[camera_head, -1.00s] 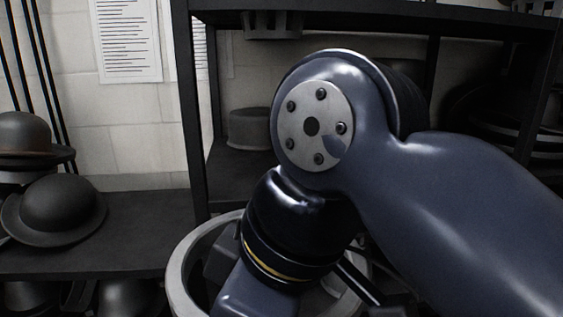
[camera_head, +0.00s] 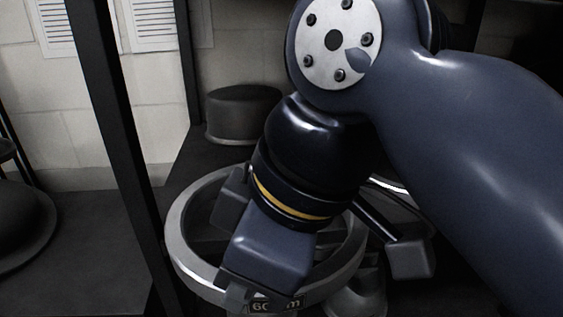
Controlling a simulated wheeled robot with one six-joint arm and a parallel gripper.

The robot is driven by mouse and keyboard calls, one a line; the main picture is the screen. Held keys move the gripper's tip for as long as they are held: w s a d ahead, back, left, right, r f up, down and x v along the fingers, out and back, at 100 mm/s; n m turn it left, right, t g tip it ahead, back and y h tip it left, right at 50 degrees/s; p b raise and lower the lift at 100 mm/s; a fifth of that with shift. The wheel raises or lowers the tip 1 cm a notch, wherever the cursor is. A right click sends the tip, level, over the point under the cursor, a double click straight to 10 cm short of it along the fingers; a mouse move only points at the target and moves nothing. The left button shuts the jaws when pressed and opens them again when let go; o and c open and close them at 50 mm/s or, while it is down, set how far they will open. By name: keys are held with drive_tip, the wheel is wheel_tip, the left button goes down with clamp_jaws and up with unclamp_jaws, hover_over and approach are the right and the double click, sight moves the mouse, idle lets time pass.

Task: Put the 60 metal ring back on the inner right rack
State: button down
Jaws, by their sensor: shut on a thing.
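The 60 metal ring (camera_head: 184,244) is a wide grey ring in the lower middle, with a dark label reading "60" on its near side, partly covered. My gripper (camera_head: 240,294) reaches down over the ring and is shut on its near rim, beside the label. The fingertips are mostly hidden by my wrist. The ring is roughly level, and its right side is partly behind my arm. The dark rack (camera_head: 110,140) has an upright post just left of the ring. I cannot tell whether the ring touches a shelf.
A dark grey hat block (camera_head: 243,114) stands on the rack shelf behind the ring. A dark bowler hat (camera_head: 18,225) lies on a surface at the far left. Grey metal pieces (camera_head: 358,298) show below and right of the ring. My arm hides much of the right side.

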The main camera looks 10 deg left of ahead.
drive_tip(key=w+a+p, duration=0.1)
drive_tip(key=w, duration=0.4)
drive_tip(key=w+a+p, duration=0.1)
drive_tip(key=w+p, duration=0.1)
drive_tip(key=w, duration=0.3)
drive_tip(key=w+a+p, duration=0.1)
drive_tip(key=w, duration=0.4)
drive_tip(key=shift+w+a+r+p, duration=0.1)
drive_tip(key=shift+w+a+p, duration=0.15)
drive_tip(key=shift+a+p, duration=0.1)
drive_tip(key=shift+w, duration=0.3)
drive_tip(key=shift+a+f+p, duration=0.1)
drive_tip(key=shift+f+p, duration=0.25)
drive_tip(key=shift+f, duration=1.5)
drive_tip(key=c, duration=1.3)
unclamp_jaws()
drive_tip(key=shift+s, duration=0.1)
drive_tip(key=v, duration=0.7)
drive_tip(key=shift+r+b, duration=0.25)
drive_tip(key=shift+b, duration=0.15)
